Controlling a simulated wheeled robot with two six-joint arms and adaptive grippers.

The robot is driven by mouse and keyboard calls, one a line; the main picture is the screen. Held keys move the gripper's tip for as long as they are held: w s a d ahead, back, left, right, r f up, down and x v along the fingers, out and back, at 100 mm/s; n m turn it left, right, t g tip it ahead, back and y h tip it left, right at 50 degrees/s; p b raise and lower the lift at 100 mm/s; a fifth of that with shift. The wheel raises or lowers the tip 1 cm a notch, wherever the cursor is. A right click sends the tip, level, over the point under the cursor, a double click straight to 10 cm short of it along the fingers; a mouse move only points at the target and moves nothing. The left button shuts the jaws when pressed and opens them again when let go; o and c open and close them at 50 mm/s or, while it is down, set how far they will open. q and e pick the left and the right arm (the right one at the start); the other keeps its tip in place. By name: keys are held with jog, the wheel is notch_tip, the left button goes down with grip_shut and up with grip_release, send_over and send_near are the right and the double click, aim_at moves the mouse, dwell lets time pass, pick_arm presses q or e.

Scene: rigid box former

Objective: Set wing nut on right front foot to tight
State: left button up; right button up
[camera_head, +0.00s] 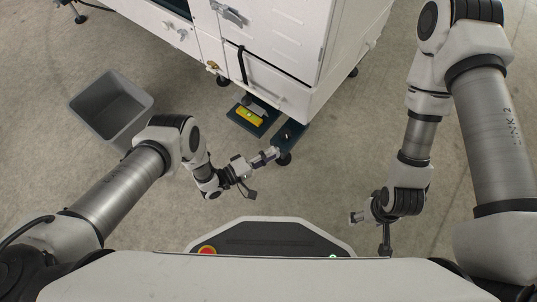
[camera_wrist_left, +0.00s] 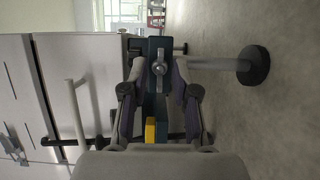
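The wing nut (camera_wrist_left: 159,68) is a small grey metal piece on a dark teal bracket (camera_wrist_left: 155,105) in the left wrist view. Its wings run up and down in that picture. My left gripper (camera_wrist_left: 158,72) is open, with one finger on each side of the wing nut; the fingers look apart from it. The right front foot (camera_wrist_left: 253,66) is a black disc on a grey stem, standing on the floor. In the head view my left gripper (camera_head: 274,153) is close to this foot (camera_head: 284,159), by the machine's front corner. My right gripper (camera_head: 358,216) is away to the right; its fingers are unclear.
The white machine (camera_head: 265,75) stands behind. A yellow level (camera_head: 249,116) lies on a teal surface at its base. A grey bin (camera_head: 112,104) stands on the floor at left. A white bar handle (camera_wrist_left: 76,110) is left of the fingers. Floor to the right is clear.

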pick_arm(q)
grip_shut()
jog(key=shift+r+m, duration=0.15)
jog(key=shift+m, duration=0.25)
jog(key=shift+s+d+r+m+t+y+p, duration=0.15)
jog(key=shift+m+t+y+p, duration=0.1)
jog(key=shift+m+y+p, duration=1.5)
jog(key=shift+w+d+r+m+t+y+p, duration=0.15)
jog(key=shift+m+y+p, duration=0.65)
jog(key=shift+m, duration=1.7)
jog(key=shift+s+d+r+m+t+y+p, duration=0.1)
jog(key=shift+d+m+t+y+p, duration=0.15)
jog(key=shift+m+y+p, duration=1.45)
jog(key=shift+m+h, duration=0.55)
jog(key=shift+h, duration=0.1)
jog(key=shift+o, duration=1)
grip_release()
jog(key=shift+o, duration=0.4)
jog(key=shift+f, duration=0.1)
